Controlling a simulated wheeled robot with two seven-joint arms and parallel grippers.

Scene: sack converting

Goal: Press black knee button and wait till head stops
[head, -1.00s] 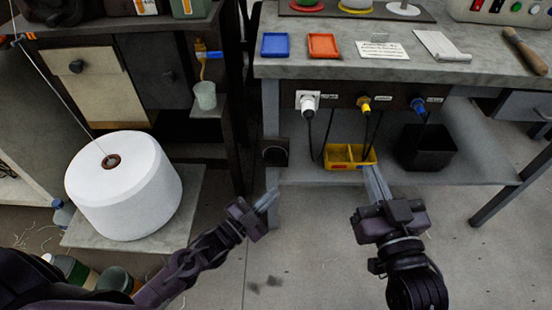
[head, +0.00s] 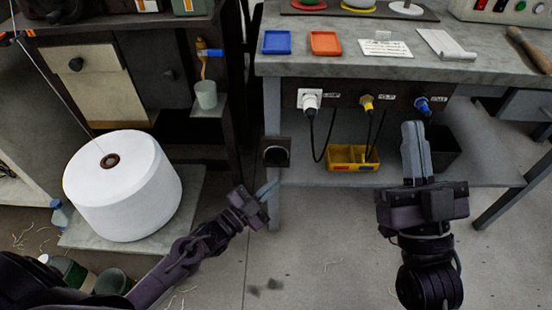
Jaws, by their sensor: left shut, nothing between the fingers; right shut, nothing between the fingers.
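The black knee button (head: 276,153) is a dark round pad in a square black housing on the front left leg of the workbench. My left gripper (head: 273,186) is shut and empty, with its tips just below the button and apart from it in the picture. My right gripper (head: 412,128) is shut and empty. It points up in front of the bench's lower shelf, near the blue plug, and partly covers the black bin. I cannot pick out the head of the task in this view.
The workbench (head: 370,65) carries blue and orange trays and papers. White, yellow and blue plugs hang under its edge. A yellow bin (head: 350,165) and a black bin (head: 444,152) stand on its shelf. A large white thread cone (head: 122,190) stands left.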

